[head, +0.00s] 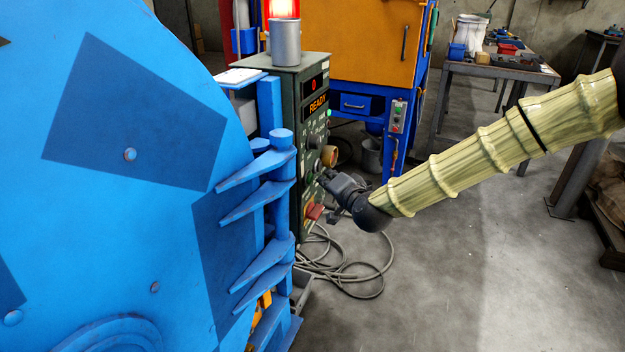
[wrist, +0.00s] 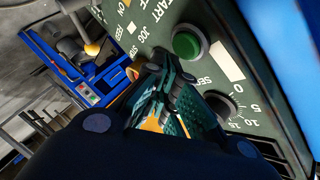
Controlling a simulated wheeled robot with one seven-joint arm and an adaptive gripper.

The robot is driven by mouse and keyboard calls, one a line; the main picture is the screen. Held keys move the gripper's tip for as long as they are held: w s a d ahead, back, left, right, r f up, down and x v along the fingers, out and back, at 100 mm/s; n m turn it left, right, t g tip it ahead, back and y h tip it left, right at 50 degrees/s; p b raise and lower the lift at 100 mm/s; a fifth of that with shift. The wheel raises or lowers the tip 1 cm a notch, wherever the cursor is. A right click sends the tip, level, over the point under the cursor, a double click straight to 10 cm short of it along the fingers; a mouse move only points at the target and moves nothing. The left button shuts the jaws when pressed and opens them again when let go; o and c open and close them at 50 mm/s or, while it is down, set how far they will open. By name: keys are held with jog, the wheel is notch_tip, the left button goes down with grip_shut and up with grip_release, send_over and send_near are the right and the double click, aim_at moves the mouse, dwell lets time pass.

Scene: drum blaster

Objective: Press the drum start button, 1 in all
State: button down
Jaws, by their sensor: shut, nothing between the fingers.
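The green start button (wrist: 187,43) sits in a dark ring on the grey-green control panel (wrist: 135,18), near printed START lettering. My gripper (wrist: 160,62) is shut and empty, and its tips are close to the panel, just beside the button in the wrist view. I cannot tell if they touch the panel. In the head view my gripper (head: 326,181) is at the front of the control cabinet (head: 285,85), whose display reads READY.
A black dial knob (wrist: 220,105) is close to the fingers. The big blue drum machine (head: 110,190) is left of the cabinet. A red lit beacon (head: 284,8) stands on top. A cable (head: 345,275) coils on the floor. The floor to the right is clear.

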jog(key=shift+a, duration=0.15)
dwell(0.6)
jog(key=shift+w+a, duration=0.15)
jog(key=shift+a, duration=0.15)
